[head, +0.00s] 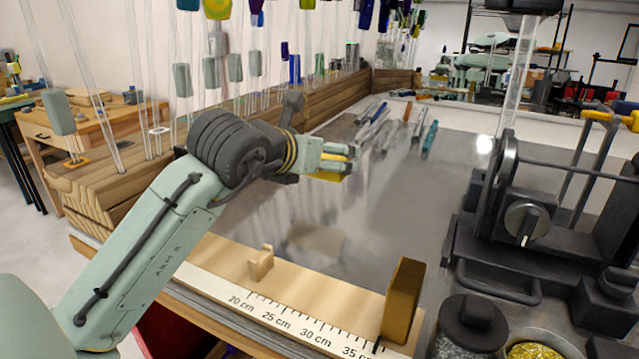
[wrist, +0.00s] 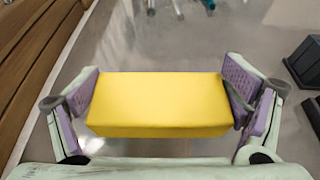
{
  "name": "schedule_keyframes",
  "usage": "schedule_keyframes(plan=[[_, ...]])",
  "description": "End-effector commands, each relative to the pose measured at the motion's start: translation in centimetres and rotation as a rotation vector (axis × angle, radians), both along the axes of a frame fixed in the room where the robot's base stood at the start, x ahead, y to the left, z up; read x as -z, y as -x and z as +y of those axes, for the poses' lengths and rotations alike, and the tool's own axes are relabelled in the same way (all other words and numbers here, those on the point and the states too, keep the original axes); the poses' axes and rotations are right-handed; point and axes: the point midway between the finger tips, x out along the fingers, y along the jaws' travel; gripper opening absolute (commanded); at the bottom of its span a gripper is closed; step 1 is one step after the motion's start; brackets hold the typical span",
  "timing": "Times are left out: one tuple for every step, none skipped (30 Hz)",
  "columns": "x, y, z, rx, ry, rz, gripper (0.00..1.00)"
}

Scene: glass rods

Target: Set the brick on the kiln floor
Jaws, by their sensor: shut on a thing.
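A yellow brick (wrist: 160,103) lies crosswise between the purple pads of my gripper (wrist: 165,98) in the wrist view. Both fingers press on its short ends. In the head view my gripper (head: 342,161) is above the grey metal tabletop, and a strip of the yellow brick (head: 328,177) shows under the fingers. The brick is held clear of the table, with a faint reflection on the metal below. I cannot make out a kiln or its floor in either view.
A wooden rack (head: 300,92) with upright glass rods runs along the left. Several tools (head: 375,130) lie at the table's back. A dark machine (head: 530,215) stands at the right. A ruler strip (head: 290,322) with a wooden stop (head: 402,300) edges the front. The table's middle is clear.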

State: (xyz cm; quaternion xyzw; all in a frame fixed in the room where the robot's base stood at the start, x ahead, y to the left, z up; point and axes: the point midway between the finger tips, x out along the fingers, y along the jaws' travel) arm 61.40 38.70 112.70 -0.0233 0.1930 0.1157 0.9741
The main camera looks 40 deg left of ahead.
Motion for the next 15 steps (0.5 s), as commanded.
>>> schedule_keyframes(plan=[[0.6,0.1,0.0,-0.001,0.001,0.000,0.57],[1.1,0.1,0.0,-0.001,0.001,0.000,0.57],[1.5,0.1,0.0,-0.001,0.000,-0.002,0.57],[1.7,0.1,0.0,-0.001,0.000,-0.002,0.57],[2.0,0.0,0.0,0.000,0.001,-0.001,0.57],[2.4,0.0,0.0,0.000,0.001,-0.001,0.57],[2.7,0.0,0.0,0.000,0.001,-0.001,0.57],[3.1,0.1,0.0,-0.001,0.000,-0.001,0.57],[3.7,0.1,0.0,-0.002,0.001,0.000,0.57],[4.2,0.1,0.0,-0.001,0.002,-0.001,0.57],[4.7,0.1,0.0,-0.001,0.003,-0.001,0.57],[5.2,0.1,0.1,-0.003,0.001,0.000,0.57],[5.6,0.1,0.0,-0.002,0.001,-0.001,0.57],[5.8,0.0,0.0,-0.001,0.000,-0.002,0.57],[6.1,0.0,0.0,0.000,0.000,-0.002,0.57]])
